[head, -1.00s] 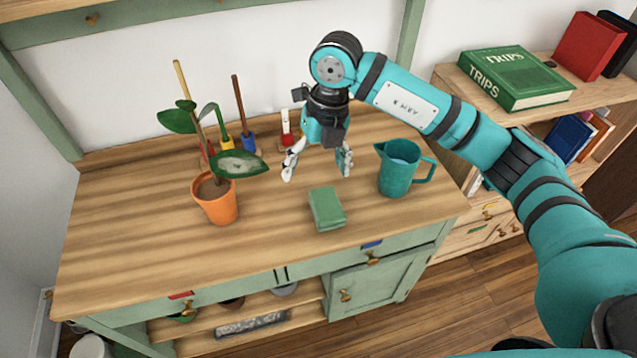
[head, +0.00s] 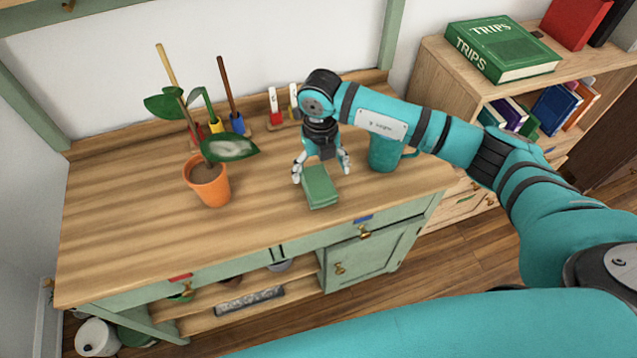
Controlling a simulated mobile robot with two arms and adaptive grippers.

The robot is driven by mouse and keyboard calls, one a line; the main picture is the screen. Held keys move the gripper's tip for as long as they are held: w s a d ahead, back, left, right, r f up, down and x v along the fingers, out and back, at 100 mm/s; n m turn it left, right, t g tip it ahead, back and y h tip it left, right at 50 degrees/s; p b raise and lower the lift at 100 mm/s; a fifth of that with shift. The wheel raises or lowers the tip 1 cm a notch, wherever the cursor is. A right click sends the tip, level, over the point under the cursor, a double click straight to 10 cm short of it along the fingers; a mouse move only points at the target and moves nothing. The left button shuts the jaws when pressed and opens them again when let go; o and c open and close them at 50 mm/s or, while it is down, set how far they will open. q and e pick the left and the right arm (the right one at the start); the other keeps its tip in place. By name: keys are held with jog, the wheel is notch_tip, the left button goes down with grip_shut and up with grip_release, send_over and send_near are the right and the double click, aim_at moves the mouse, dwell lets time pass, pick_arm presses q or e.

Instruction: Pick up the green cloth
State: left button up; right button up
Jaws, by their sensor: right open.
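The green cloth (head: 320,187) lies folded in a small block on the wooden worktop, near its front edge. My right gripper (head: 322,176) points down at the cloth's far end, with its fingers spread and one on either side of it. The fingers are open, and I cannot tell whether they touch the cloth. My left gripper is not in view.
A teal jug (head: 384,154) stands close to the right of the cloth, partly behind my right arm. An orange pot with a plant (head: 209,186) stands to the left. Small brushes and tools (head: 237,122) stand at the back. The left worktop (head: 115,220) is clear.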

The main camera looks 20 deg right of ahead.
aim_at(318, 181)
jog(key=f, duration=0.2)
jog(key=f+p, duration=0.1)
jog(key=shift+a+f, duration=0.2)
jog(key=shift+f, duration=0.7)
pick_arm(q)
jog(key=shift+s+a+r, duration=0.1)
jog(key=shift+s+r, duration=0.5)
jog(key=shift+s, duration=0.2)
pick_arm(e)
jog(key=c, duration=1.2)
